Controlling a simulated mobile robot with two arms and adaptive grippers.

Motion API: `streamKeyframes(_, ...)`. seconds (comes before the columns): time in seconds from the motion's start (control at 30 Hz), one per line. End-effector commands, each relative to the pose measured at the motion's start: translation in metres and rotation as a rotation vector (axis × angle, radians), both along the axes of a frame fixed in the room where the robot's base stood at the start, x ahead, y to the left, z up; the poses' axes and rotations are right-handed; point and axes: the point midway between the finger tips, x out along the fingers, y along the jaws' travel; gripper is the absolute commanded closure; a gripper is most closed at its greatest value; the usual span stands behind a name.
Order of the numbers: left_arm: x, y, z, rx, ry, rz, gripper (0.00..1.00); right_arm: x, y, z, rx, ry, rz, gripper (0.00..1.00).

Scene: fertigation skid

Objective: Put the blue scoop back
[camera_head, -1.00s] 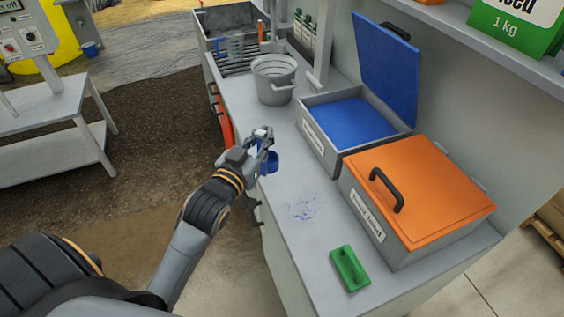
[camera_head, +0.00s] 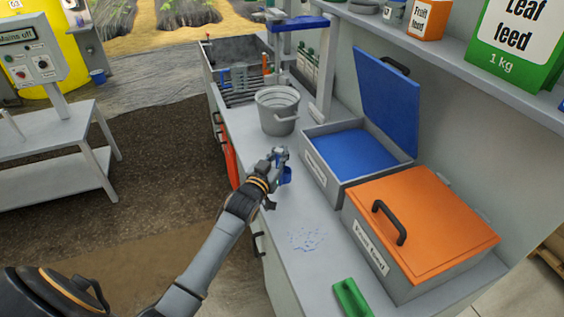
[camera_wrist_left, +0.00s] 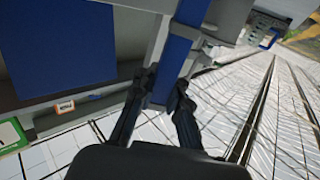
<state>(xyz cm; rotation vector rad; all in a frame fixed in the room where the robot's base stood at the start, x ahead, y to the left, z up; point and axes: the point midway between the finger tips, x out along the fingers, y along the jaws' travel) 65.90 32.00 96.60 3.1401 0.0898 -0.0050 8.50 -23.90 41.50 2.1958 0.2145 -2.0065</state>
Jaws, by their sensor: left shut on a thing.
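The blue scoop (camera_head: 286,176) hangs at my left gripper (camera_head: 279,157) in the head view. The gripper is shut on it, above the near edge of the bench, left of the open grey box (camera_head: 350,185) with blue contents and a raised blue lid (camera_head: 386,100). The gripper hides part of the scoop. In the left wrist view, my left fingers (camera_wrist_left: 166,92) stand either side of a blue strip; I cannot tell whether it is the scoop. My right gripper is out of view.
A grey bucket (camera_head: 277,112) stands beyond my gripper. A closed box with an orange lid (camera_head: 430,220) is at the right. Blue specks (camera_head: 307,239) and a green tool (camera_head: 351,298) lie on the bench (camera_head: 290,275). A post and shelf rise behind.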

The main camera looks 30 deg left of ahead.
Motion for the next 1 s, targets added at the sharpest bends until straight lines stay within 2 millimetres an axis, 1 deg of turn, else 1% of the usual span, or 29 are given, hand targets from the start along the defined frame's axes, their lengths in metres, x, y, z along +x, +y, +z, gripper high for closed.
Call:
streamKeyframes(0.23, 0.012, 0.002, -0.015, 0.000, 0.000, 0.000, 1.00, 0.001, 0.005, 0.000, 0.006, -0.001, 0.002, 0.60)
streamKeyframes(0.3, 0.011, 0.001, -0.026, -0.001, 0.003, 0.000, 1.00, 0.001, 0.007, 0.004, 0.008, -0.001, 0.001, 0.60)
streamKeyframes(0.4, 0.011, 0.002, -0.038, 0.000, 0.002, 0.000, 1.00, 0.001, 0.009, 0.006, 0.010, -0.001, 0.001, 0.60)
streamKeyframes(0.5, 0.011, 0.002, -0.042, 0.000, -0.001, 0.000, 1.00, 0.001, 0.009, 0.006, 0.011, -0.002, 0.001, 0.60)
streamKeyframes(0.73, 0.011, 0.002, -0.043, 0.000, -0.001, 0.000, 1.00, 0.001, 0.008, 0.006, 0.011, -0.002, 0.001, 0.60)
streamKeyframes(0.83, 0.011, 0.002, -0.047, 0.000, -0.001, 0.000, 1.00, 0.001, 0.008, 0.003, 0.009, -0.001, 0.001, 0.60)
streamKeyframes(0.87, 0.011, 0.002, -0.046, 0.000, 0.000, 0.000, 0.83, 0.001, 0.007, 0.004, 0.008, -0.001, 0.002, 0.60)
streamKeyframes(0.9, 0.010, 0.001, -0.046, 0.000, 0.000, 0.000, 0.75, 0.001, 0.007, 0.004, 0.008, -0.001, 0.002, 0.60)
streamKeyframes(0.97, 0.010, 0.001, -0.046, 0.000, 0.000, 0.000, 0.63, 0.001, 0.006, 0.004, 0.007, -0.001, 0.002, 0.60)
streamKeyframes(1.0, 0.010, 0.001, -0.046, 0.000, 0.000, 0.000, 0.63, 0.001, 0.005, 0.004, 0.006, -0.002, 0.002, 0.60)
